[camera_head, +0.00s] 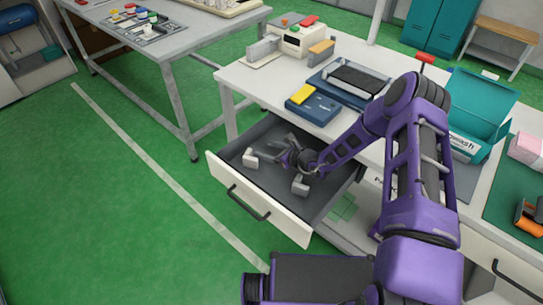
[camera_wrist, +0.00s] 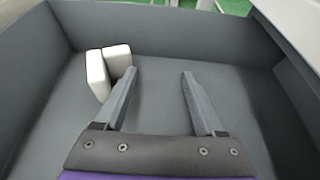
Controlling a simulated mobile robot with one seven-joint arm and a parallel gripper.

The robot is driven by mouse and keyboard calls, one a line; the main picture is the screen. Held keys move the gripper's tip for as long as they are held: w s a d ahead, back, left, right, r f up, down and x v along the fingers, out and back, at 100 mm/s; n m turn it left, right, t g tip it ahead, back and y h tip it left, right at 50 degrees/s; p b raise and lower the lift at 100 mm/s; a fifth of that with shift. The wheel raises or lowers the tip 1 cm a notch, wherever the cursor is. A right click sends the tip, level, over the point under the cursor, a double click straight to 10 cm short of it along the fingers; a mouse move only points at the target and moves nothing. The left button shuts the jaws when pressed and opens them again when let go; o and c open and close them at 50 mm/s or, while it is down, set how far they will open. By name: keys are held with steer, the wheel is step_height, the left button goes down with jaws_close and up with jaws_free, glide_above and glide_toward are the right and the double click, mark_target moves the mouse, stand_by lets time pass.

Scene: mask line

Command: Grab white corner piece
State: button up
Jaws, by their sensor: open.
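A white corner piece (camera_head: 250,160) lies on the floor of the open drawer, toward its left end. In the wrist view a white corner piece (camera_wrist: 96,74), made of two thick walls that meet at an angle, lies just left of my left finger. My gripper (camera_wrist: 159,73) is open, with nothing between its fingers. In the head view my gripper (camera_head: 283,158) is down inside the drawer, right of that piece. A second small whitish piece (camera_head: 300,185) shows in the drawer below my gripper. Whether my finger touches the piece is hard to tell.
The grey drawer (camera_head: 310,233) is pulled out, and its walls surround my gripper. The workbench (camera_head: 255,84) stands above it, bearing a blue box with a yellow top (camera_head: 313,104) and a teal carton (camera_head: 478,110). The drawer floor between my fingers is clear.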

steer(key=o, duration=0.4)
